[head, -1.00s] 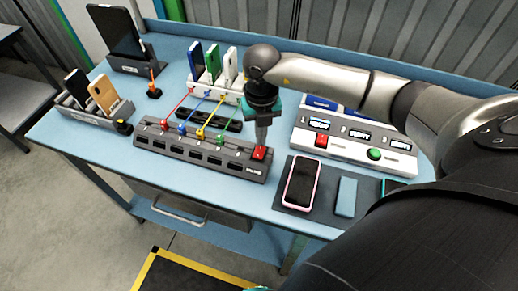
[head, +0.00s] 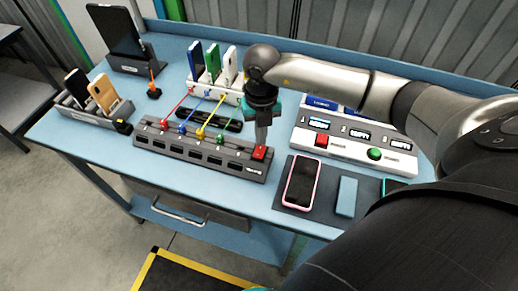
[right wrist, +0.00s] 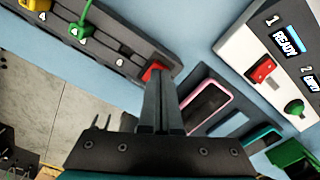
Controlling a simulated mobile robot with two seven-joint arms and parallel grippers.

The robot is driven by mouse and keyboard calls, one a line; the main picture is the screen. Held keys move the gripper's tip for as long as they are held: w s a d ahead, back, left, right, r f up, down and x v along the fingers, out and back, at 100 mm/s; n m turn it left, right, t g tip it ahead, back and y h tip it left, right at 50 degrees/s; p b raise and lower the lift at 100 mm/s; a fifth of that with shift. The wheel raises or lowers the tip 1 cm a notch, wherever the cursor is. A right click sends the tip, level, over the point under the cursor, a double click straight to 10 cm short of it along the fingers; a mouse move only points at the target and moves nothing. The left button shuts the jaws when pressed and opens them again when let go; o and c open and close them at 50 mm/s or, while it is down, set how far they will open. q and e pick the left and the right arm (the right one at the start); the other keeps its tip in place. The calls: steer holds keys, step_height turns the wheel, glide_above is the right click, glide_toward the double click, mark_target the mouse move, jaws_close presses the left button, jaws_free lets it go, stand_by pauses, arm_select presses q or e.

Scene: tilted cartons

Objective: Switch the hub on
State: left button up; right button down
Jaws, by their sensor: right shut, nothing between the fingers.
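The hub (head: 205,155) is a long dark grey strip on the blue bench, with a row of ports and a red switch (head: 260,153) at its right end. In the right wrist view the red switch (right wrist: 154,70) shows just beyond my fingertips. My right gripper (head: 261,146) is shut and empty, pointing down with its tips at the switch. The fingers partly cover the switch, so I cannot tell whether they touch it or which way it is set. In the right wrist view my right gripper (right wrist: 160,74) shows its two fingers together. My left gripper is not in view.
Coloured cables run from the hub to a rack of upright phones (head: 212,70). A white console (head: 355,147) with a red switch and a green button stands to the right. A pink-edged phone (head: 301,184) lies on a dark mat in front.

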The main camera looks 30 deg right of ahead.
steer(key=shift+f+b, duration=0.7)
steer(key=shift+f, duration=0.3)
steer(key=shift+s, duration=0.1)
stand_by(0.3)
steer(key=shift+r+p, duration=2.85)
steer(key=shift+r, duration=0.75)
steer(key=shift+f, duration=0.1)
